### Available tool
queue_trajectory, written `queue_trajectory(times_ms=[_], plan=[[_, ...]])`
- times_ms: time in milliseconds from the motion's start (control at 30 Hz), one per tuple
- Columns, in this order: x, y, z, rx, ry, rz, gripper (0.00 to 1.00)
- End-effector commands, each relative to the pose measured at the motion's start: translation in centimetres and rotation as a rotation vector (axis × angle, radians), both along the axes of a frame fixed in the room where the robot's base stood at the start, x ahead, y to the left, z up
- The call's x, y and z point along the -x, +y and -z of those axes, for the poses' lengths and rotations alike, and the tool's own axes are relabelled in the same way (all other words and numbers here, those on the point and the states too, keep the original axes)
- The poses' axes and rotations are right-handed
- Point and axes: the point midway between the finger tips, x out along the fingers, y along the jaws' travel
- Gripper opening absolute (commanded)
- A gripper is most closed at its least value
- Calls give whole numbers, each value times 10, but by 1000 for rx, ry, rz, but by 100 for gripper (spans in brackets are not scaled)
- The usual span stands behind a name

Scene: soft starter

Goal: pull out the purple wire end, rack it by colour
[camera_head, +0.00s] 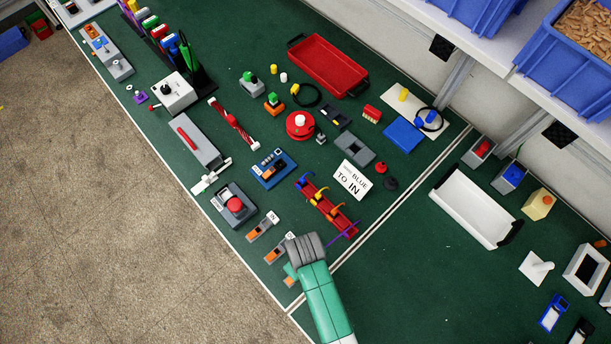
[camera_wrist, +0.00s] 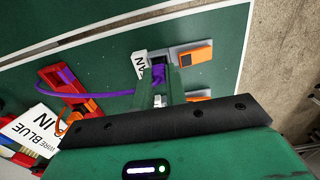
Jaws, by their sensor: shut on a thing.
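The purple wire (camera_wrist: 100,94) runs in a curve from the red rack (camera_wrist: 58,92) to the fingertips of my gripper (camera_wrist: 159,90). Its purple end (camera_wrist: 158,74) is between the fingers, which are shut on it. This end is at a grey and orange terminal block (camera_wrist: 194,56); I cannot tell whether it is still inside. In the head view my gripper (camera_head: 293,268) is low over the front terminal blocks and hides its fingertips. The red rack (camera_head: 341,221) there holds blue, yellow and orange wires, with the purple wire (camera_head: 344,234) at its near end.
Two more grey and orange terminal blocks (camera_head: 262,227) (camera_head: 279,246) lie left of my gripper. A white sign (camera_head: 351,180) reading "BLUE TO IN" stands behind the rack. A red-button box (camera_head: 234,205) is farther left.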

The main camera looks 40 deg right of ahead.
Motion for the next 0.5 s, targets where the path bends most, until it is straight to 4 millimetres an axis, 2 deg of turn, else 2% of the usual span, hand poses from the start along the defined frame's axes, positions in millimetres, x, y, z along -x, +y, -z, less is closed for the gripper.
queue_trajectory(times_ms=[500], plan=[[0, 0, -19, 0, 0, 0, 0]])
